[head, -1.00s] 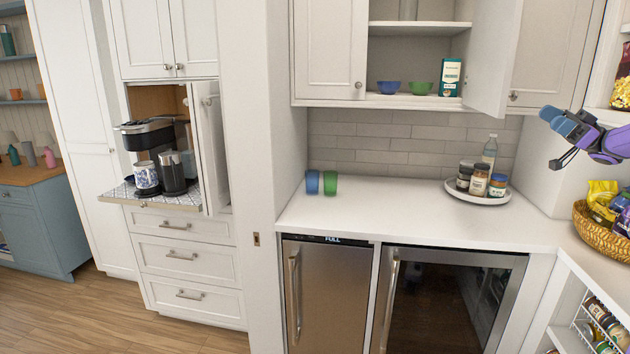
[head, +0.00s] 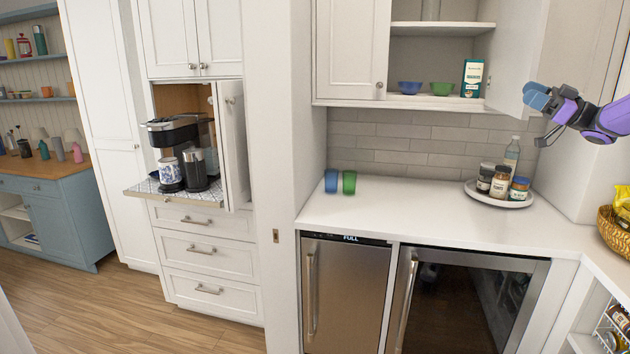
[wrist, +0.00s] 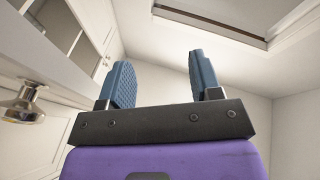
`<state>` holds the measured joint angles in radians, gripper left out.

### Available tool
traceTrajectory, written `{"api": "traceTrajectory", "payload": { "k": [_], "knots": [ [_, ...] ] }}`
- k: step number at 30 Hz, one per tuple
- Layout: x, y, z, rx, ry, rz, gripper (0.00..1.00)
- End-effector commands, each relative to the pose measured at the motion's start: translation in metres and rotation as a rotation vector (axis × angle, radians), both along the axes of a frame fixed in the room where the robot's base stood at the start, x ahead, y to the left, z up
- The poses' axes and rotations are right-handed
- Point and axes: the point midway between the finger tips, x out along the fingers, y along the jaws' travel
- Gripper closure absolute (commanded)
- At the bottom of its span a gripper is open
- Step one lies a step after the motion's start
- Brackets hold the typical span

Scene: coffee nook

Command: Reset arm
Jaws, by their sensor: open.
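My arm is purple and comes in from the right edge of the head view. My gripper (head: 536,97), with blue pads, is raised in front of the open upper cabinet door. In the wrist view my gripper (wrist: 160,82) is open, with two blue ridged fingers apart and nothing between them. Behind the fingers show the pale ceiling and walls. Nothing touches the fingers.
Below, the white counter (head: 410,205) holds a blue cup (head: 331,181), a green cup (head: 349,182) and a tray (head: 470,189) of jars.

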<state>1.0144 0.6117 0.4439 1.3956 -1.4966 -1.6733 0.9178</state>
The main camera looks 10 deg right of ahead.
Motion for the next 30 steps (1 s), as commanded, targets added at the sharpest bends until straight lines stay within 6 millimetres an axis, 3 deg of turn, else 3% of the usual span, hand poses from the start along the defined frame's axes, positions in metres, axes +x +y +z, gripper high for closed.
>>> {"api": "traceTrajectory", "payload": {
  "k": [7,15,23,30],
  "knots": [
    [0.038,0.072,0.040,-0.033,0.026,-0.241,0.42],
    [0.049,0.135,0.067,-0.075,0.092,-0.524,0.42],
    [0.027,0.178,0.077,-0.118,0.201,-0.779,0.42],
    [-0.019,0.207,0.069,-0.157,0.348,-0.979,0.42]
  ]
}}
